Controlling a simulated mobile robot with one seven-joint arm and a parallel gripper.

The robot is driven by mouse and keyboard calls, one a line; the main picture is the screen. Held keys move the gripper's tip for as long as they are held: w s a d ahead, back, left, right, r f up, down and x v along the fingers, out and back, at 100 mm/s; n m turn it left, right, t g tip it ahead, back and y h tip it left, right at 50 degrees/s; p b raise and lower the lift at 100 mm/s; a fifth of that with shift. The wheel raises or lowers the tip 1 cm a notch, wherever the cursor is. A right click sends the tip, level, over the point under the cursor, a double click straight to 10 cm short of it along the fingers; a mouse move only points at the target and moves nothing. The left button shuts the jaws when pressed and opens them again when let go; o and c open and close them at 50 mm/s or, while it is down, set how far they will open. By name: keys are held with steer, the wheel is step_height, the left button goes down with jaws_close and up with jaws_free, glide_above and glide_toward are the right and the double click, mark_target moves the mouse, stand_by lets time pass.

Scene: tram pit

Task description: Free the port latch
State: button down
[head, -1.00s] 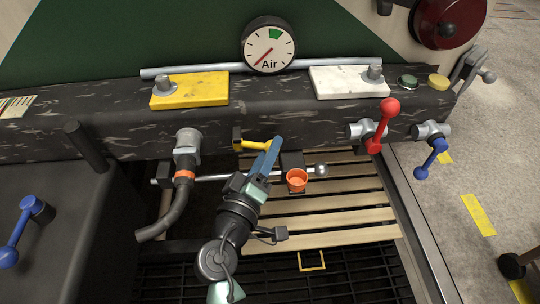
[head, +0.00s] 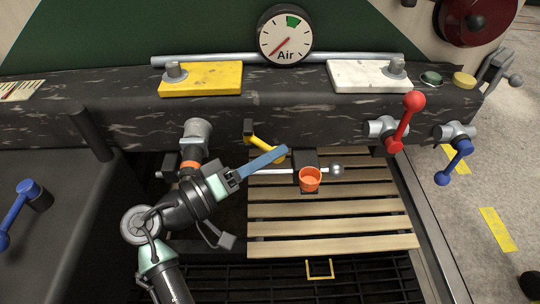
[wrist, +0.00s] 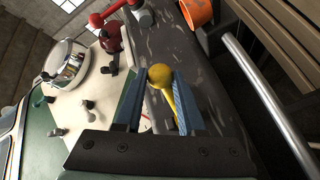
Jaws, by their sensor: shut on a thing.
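A yellow latch lever (head: 262,146) is mounted by a dark bracket (head: 248,127) on the front of the dark, scuffed beam. It slopes down to the right from its pivot. My gripper (head: 281,152) reaches it from the lower left, its blue fingers at the lever's lower end. In the wrist view my gripper (wrist: 160,92) has a finger on each side of the yellow lever (wrist: 161,76), shut on it, with the rounded end showing between the tips. The head view hides part of the lever's end behind the fingers.
An orange cup (head: 310,179) on a rod with a ball end (head: 337,170) is close right of the fingers. A hose coupling (head: 196,137) is behind my arm. Red (head: 404,122) and blue (head: 455,161) levers stand right. Wooden slats (head: 335,220) lie below.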

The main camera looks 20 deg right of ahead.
steer(key=c, duration=0.5)
jaws_free()
steer(key=shift+a, duration=0.1)
steer(key=p+v, duration=0.5)
steer(key=v, duration=0.7)
steer(key=shift+s+a, duration=0.2)
steer(key=shift+a, duration=0.1)
